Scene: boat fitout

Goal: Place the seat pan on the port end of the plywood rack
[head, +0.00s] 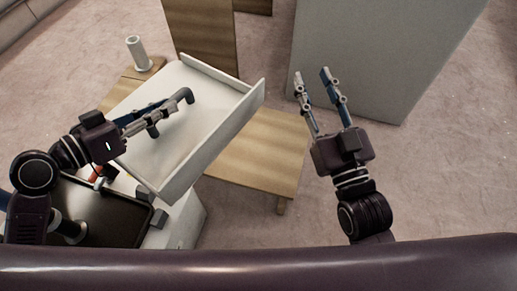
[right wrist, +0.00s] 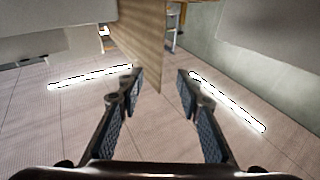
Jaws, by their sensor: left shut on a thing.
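The seat pan (head: 174,125), a white shallow tray with raised walls on its right side, is tilted in the picture over the plywood rack (head: 262,150). The rack is a low wooden top; its right part and a leg show, and the pan hides much of the rest. I cannot tell whether the pan touches the rack. My left gripper (head: 180,104) reaches over the pan from the left and is shut on it; the exact contact is unclear. My right gripper (head: 312,78) is open and empty over the floor, right of the rack; its fingers (right wrist: 157,75) also show in the right wrist view.
A white cylinder (head: 136,50) stands on wood beyond the pan. An upright wooden panel (head: 203,38) rises behind it. A large grey-green block (head: 385,50) stands beyond my right gripper. A black tray (head: 105,215) is at lower left. The floor at right is clear.

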